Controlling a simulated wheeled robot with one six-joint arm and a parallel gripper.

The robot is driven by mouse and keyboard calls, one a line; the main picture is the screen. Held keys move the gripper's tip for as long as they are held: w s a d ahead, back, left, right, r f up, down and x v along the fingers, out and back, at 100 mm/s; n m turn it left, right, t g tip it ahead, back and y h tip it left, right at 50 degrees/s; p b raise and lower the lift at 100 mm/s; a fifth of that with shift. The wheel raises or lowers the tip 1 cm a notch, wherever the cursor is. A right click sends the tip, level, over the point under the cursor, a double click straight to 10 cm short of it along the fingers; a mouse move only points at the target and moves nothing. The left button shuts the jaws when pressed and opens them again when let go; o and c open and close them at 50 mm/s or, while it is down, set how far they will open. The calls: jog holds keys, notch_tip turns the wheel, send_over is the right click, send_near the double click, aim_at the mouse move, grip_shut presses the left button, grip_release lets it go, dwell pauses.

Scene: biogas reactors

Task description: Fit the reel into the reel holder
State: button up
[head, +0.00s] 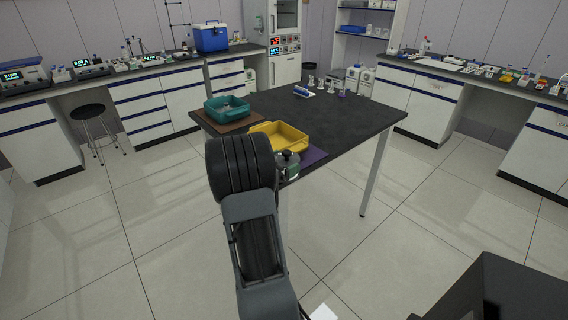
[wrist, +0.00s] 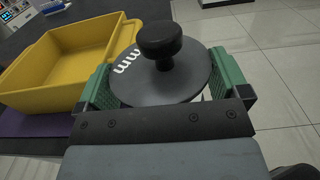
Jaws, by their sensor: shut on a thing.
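My gripper (wrist: 166,84) has green ribbed fingers on both sides of a round dark-grey disc with a black knob on top (wrist: 158,42), and is shut on it. I take this piece for the reel, though its underside is hidden. White wavy marks show on its left side. In the head view the disc (head: 288,160) is at the table's near edge, right of the yellow tray, partly hidden by my arm. I cannot tell which object is the reel holder; a small blue-and-white piece (head: 303,91) and several small pale stands (head: 311,82) are on the table's far part.
The yellow tray (head: 296,142) lies close left of my gripper, on a purple mat (head: 313,155). A teal tray (head: 241,109) sits on a brown mat farther left. The dark table's (head: 352,124) middle and right are clear. A stool (head: 88,112) stands at the left.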

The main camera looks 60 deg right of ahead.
jog(key=shift+f, duration=0.2)
jog(key=o, duration=0.7)
jog(key=shift+r, duration=0.15)
